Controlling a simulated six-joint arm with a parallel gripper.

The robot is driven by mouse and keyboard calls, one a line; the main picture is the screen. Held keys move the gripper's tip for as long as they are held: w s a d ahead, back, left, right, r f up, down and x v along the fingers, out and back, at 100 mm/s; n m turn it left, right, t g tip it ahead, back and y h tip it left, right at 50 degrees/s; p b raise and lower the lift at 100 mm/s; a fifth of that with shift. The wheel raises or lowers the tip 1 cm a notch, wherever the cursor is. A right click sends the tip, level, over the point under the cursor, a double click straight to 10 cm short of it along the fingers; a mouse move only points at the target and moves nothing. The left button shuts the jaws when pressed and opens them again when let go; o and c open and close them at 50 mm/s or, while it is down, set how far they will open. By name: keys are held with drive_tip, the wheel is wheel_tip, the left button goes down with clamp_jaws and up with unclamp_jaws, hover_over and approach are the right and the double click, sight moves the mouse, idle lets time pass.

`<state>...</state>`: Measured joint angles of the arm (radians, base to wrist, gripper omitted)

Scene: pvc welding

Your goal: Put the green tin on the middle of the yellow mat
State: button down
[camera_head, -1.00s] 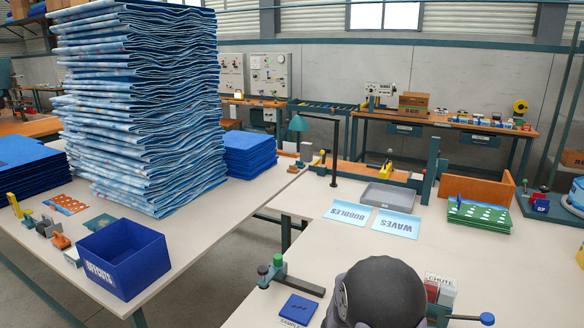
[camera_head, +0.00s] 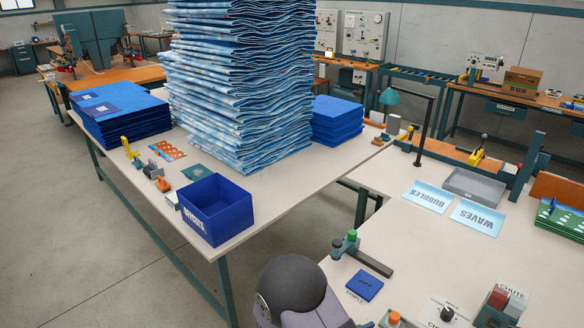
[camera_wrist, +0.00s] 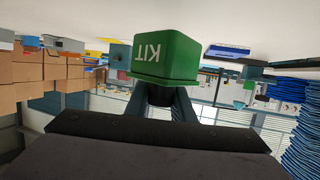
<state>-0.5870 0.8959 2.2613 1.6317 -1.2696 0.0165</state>
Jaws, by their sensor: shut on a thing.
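The green tin (camera_wrist: 165,60), marked KIT, shows in the wrist view at the top middle, with its lettering upside down in the picture. My gripper (camera_wrist: 168,98) is shut on the tin, its dark fingers at the tin's end. Background things show around the tin, which is held off any surface that I can make out. In the head view neither the tin nor the gripper's fingers show.
In the head view a blue bin (camera_head: 216,208) stands on the left table near a tall stack of folded blue sheets (camera_head: 240,80). A blue sample pad (camera_head: 365,285), a clamp post (camera_head: 350,245) and labelled cards (camera_head: 428,195) are on the right table.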

drive_tip(key=shift+n+t+y, duration=0.6)
drive_tip(key=shift+n+t, duration=0.3)
drive_tip(key=a, duration=0.2)
drive_tip(key=a+r+p, duration=0.1)
drive_tip(key=a, duration=0.2)
drive_tip(key=shift+d, duration=0.1)
drive_tip(key=shift+w+d, duration=0.2)
drive_tip(key=shift+d, duration=0.4)
drive_tip(key=w+d+r+m+g+h+b, duration=0.1)
drive_tip(key=w+d, duration=0.3)
drive_tip(key=d, duration=0.3)
drive_tip(key=w+d+r+m+g+b, duration=0.1)
drive_tip(key=w+d+r+g, duration=0.1)
drive_tip(key=w+d, duration=0.35)
drive_tip(key=w+d+r+m+g+h+b, duration=0.1)
drive_tip(key=w+d+m+b, duration=0.1)
drive_tip(key=d, duration=0.7)
drive_tip(key=w+d+r+b, duration=0.1)
drive_tip(key=d+r, duration=0.3)
drive_tip(key=d, duration=0.4)
drive_tip(key=d+r, duration=0.5)
drive_tip(key=d, duration=0.4)
drive_tip(key=shift+w+d+r+n+t+b, duration=0.2)
drive_tip(key=shift+w+n+t+b, duration=0.1)
drive_tip(key=shift+w+n+b, duration=0.1)
wheel_tip(320, 180, down, 18)
drive_tip(key=shift+f, duration=0.1)
